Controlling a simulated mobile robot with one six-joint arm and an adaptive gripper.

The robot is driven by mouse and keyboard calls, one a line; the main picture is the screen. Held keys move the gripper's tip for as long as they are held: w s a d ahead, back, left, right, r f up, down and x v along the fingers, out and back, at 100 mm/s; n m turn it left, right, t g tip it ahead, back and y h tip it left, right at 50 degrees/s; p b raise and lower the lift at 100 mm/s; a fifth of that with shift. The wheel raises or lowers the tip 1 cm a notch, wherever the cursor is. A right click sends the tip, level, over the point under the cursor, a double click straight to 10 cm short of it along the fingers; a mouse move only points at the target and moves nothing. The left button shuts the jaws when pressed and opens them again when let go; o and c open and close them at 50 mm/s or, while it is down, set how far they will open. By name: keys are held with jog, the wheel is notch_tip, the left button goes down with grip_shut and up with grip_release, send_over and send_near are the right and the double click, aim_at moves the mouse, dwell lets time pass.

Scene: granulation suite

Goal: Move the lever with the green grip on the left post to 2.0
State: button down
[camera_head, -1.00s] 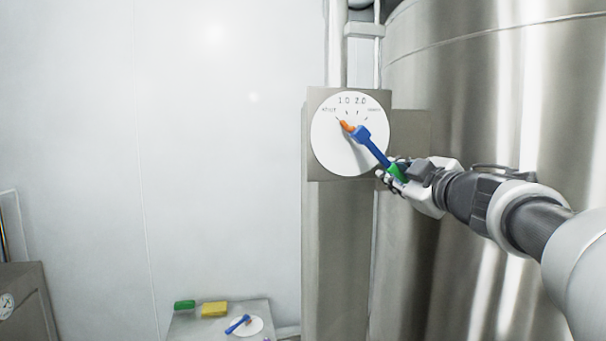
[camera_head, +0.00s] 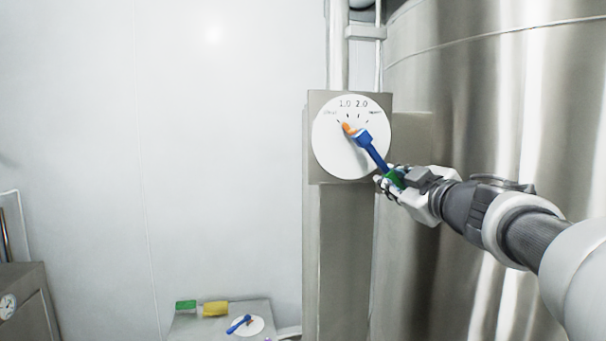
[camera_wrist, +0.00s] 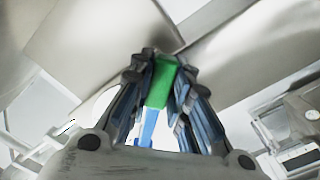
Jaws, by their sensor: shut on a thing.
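The blue lever (camera_head: 372,152) is mounted on a round white dial (camera_head: 330,156) on a grey post (camera_head: 338,240). Its orange pointer (camera_head: 348,128) points up and left, between the shut mark at the left and 1.0. The dial shows 1.0 and 2.0 at its top. My gripper (camera_head: 391,180) is shut on the lever's green grip (camera_head: 396,178), at the dial's lower right. In the wrist view the green grip (camera_wrist: 160,82) sits between both fingers, with the blue shaft (camera_wrist: 148,126) below it.
A large steel vessel (camera_head: 480,110) stands close behind my arm on the right. The wall at left is bare.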

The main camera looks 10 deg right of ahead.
jog(key=shift+a+f+m+p, duration=0.3)
jog(key=shift+a+m+p, duration=0.3)
jog(key=shift+a+m, duration=0.1)
jog(key=shift+s+a+f+m+p, duration=0.1)
jog(key=shift+a+f+m+p, duration=0.15)
jog(key=shift+a+m+p, duration=1)
jog(key=shift+s+a+f+m+p, duration=0.1)
jog(key=shift+a+f+m+p, duration=0.3)
jog(key=shift+a+m, duration=1.4)
jog(key=shift+a+f+m+p, duration=0.15)
jog(key=shift+a+m+p, duration=1)
jog(key=shift+m, duration=0.6)
jog(key=shift+a, duration=0.15)
jog(key=c, duration=1.5)
grip_release()
jog(key=shift+s, duration=0.1)
jog(key=s, duration=1.1)
jog(key=shift+s+d, duration=0.2)
jog(key=shift+s, duration=0.2)
